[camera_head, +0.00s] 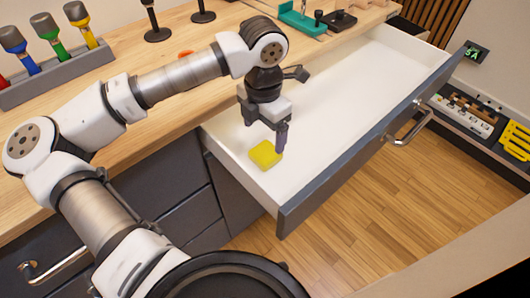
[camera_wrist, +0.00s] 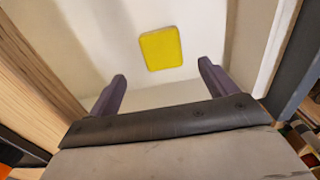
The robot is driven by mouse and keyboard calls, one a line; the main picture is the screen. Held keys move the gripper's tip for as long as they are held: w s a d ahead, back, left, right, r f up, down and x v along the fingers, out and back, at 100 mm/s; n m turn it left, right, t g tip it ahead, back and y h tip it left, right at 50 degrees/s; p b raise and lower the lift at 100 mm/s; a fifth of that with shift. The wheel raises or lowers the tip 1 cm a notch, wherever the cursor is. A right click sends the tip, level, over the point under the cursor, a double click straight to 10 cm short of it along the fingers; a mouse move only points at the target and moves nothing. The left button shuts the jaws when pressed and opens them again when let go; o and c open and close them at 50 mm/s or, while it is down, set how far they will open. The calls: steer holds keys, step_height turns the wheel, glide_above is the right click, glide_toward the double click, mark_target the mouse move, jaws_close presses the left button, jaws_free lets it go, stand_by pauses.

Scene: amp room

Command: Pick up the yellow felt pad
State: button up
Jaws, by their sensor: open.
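The yellow felt pad (camera_head: 265,155) lies flat on the white floor of the open drawer (camera_head: 340,110), near the drawer's near left corner. My gripper (camera_head: 281,140) is over the drawer, just above and beside the pad. In the wrist view the pad (camera_wrist: 161,48) is a yellow rounded square, ahead of the fingertips and centred between them. My gripper (camera_wrist: 162,82) shows there with its two purple fingers spread apart and nothing between them. The exact height of the fingertips above the pad is hard to tell.
The drawer's dark front panel (camera_head: 355,150) with its metal handle (camera_head: 410,125) stands to the right. The wooden countertop (camera_head: 140,90) lies to the left, with a grey rack (camera_head: 55,80) of colourful-banded microphones. The rest of the drawer is empty.

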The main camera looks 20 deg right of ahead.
mark_target(265, 151)
steer(key=shift+s+d+f+p, duration=0.1)
steer(key=shift+f+p, duration=0.25)
steer(key=shift+f, duration=1.3)
steer(key=shift+s+d+f+p, duration=0.1)
steer(key=shift+f+p, duration=0.2)
steer(key=shift+f, duration=1.35)
steer(key=c, duration=1.1)
steer(key=shift+o, duration=0.2)
steer(key=shift+r, duration=0.1)
step_height(265, 151, up, 20)
steer(key=b, duration=0.1)
